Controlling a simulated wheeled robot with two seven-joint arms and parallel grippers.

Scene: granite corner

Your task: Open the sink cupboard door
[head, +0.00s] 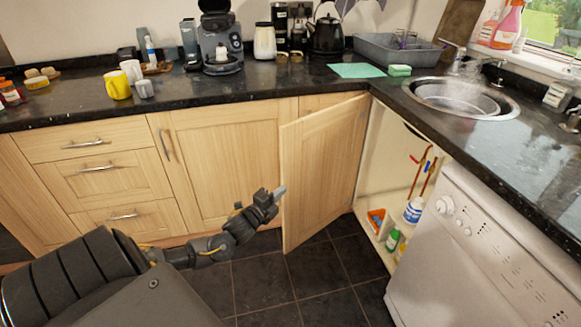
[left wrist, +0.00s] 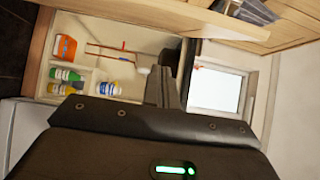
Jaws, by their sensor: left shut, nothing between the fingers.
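The sink cupboard door (head: 322,165) stands wide open in the head view, swung out to the left from the cupboard under the sink. The cupboard interior (head: 376,185) shows bottles and red-handled tools; it also shows in the left wrist view (left wrist: 110,62). My left gripper (head: 279,191) is shut and empty. It is close to the door's free edge, on the left in the picture; I cannot tell whether it touches. In the left wrist view the closed fingers (left wrist: 168,88) point towards the cupboard. My right gripper is not in view. The door's handle is hidden.
A white appliance (head: 480,250) stands right of the open cupboard. Drawers (head: 95,168) and another closed cupboard door (head: 222,165) are to the left. The dark counter (head: 270,88) carries a yellow mug, a coffee machine and a kettle. The tiled floor (head: 320,275) below the door is clear.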

